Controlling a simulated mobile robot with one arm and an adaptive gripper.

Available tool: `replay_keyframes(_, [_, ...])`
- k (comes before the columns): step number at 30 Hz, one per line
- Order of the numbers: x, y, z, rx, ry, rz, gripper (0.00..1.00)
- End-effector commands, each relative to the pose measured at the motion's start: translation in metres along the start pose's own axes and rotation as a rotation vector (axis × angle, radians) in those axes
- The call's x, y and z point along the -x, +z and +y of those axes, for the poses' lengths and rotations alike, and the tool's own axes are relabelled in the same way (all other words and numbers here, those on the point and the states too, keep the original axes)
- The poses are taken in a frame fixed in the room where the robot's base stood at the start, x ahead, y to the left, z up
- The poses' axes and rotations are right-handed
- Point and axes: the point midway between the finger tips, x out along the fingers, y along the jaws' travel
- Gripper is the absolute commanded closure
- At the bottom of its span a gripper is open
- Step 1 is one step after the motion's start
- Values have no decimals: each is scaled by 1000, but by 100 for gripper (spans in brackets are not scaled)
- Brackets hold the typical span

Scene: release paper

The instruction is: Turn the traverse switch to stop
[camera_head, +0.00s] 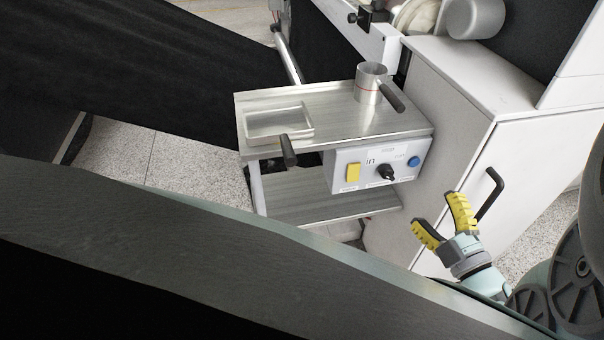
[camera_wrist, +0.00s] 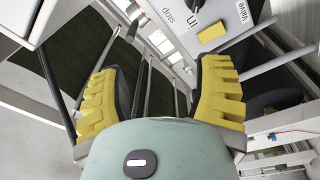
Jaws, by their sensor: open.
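A control box (camera_head: 350,163) is fixed under the metal shelf's right side. On its front face are a yellow square (camera_head: 353,173), a black knob switch (camera_head: 386,172) and a blue button (camera_head: 414,161). The knob's exact setting is too small to read. My gripper (camera_head: 434,211) is open and empty, below and right of the box, apart from it. In the wrist view my gripper (camera_wrist: 162,70) has its yellow pads wide apart. The box's yellow square (camera_wrist: 212,32) shows at the top, near the printed words "stop" and "Valve". A dark part by the top edge may be the knob, cut off there.
The metal shelf (camera_head: 330,118) carries a shallow tray (camera_head: 279,121) with a dark handle and a metal pot (camera_head: 368,85). A white cabinet (camera_head: 470,150) with a black door handle (camera_head: 491,194) stands right, close to my gripper. Speckled floor is free at left.

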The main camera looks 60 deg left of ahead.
Motion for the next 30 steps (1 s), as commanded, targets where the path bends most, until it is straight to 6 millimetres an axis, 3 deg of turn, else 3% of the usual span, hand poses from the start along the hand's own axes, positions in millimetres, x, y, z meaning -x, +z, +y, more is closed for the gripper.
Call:
replay_keyframes(1, [2,14,-25,9,-26,-5,35])
replay_keyframes(3, [4,22,-38,20,-52,-15,35])
replay_keyframes(11, [1,30,-50,38,-85,-24,35])
replay_keyframes(17, [-29,30,-51,39,-83,-22,35])
replay_keyframes(30, [-118,33,-59,36,-82,-23,35])
